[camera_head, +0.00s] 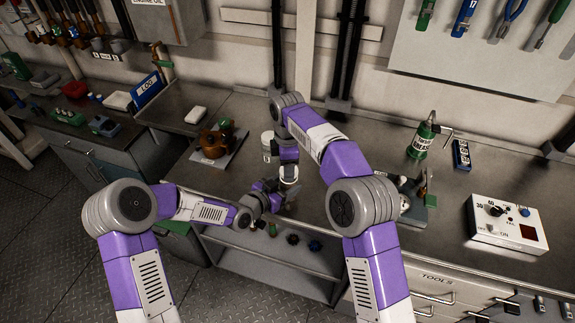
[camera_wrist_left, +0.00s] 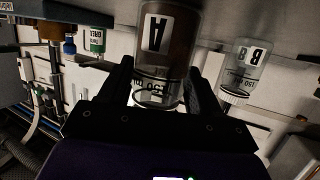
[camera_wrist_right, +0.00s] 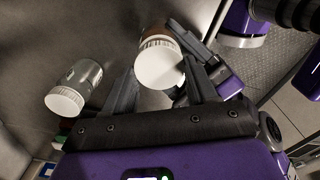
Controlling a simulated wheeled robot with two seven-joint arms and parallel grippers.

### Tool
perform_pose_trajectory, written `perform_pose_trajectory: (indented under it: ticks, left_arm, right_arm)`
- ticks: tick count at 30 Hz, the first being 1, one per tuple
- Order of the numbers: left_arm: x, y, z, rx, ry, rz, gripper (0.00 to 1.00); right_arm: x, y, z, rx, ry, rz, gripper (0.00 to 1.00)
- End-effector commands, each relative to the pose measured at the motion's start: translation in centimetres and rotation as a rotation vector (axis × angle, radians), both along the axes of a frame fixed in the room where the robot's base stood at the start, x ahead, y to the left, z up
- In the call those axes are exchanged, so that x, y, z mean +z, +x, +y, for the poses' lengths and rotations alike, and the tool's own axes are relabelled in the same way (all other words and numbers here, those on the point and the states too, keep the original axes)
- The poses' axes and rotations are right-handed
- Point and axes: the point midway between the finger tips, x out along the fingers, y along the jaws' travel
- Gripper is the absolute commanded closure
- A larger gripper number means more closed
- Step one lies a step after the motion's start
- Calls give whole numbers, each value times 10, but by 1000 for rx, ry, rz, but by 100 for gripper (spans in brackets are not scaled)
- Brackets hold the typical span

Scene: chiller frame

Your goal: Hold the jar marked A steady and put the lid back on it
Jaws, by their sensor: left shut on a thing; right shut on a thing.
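Jar A (camera_wrist_left: 165,50) has brown contents and stands upright on the bench, shown upside down in the left wrist view. My left gripper (camera_wrist_left: 160,95) is shut around its side; in the head view the left gripper (camera_head: 270,194) reaches it from the left. The round white lid (camera_wrist_right: 161,65) is at the top of jar A in the right wrist view. My right gripper (camera_wrist_right: 164,88) points down from above, shut on the lid. The lid also shows in the head view (camera_head: 289,173). Whether it is fully seated cannot be told.
Jar B (camera_wrist_left: 243,70), with a white cap (camera_wrist_right: 65,101), stands close to jar A, behind it in the head view (camera_head: 268,146). An orange-brown device (camera_head: 213,143) is further left. A white control box (camera_head: 507,224) and a green can (camera_head: 422,141) are to the right.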

Motion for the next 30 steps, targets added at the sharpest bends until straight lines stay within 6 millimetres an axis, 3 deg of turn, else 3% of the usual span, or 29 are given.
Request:
perform_pose_trajectory:
  ticks: [19, 20, 22, 26, 30]
  left_arm:
    - [0, 0, 0, 0, -1, -1, 92]
    - [0, 0, 0, 0, -1, -1, 100]
    - [0, 0, 0, 0, -1, -1, 100]
    - [0, 0, 0, 0, -1, -1, 100]
    - [0, 0, 0, 0, 0, 0, 100]
  right_arm:
    - [-12, 0, 0, -1, 0, 0, 71]
    - [-12, 0, 0, -1, 0, 0, 71]
    - [-11, 0, 0, -17, 0, 0, 71]
    - [-11, 1, 0, -149, -1, -1, 71]
    - [-12, 2, 0, -423, -1, -2, 71]
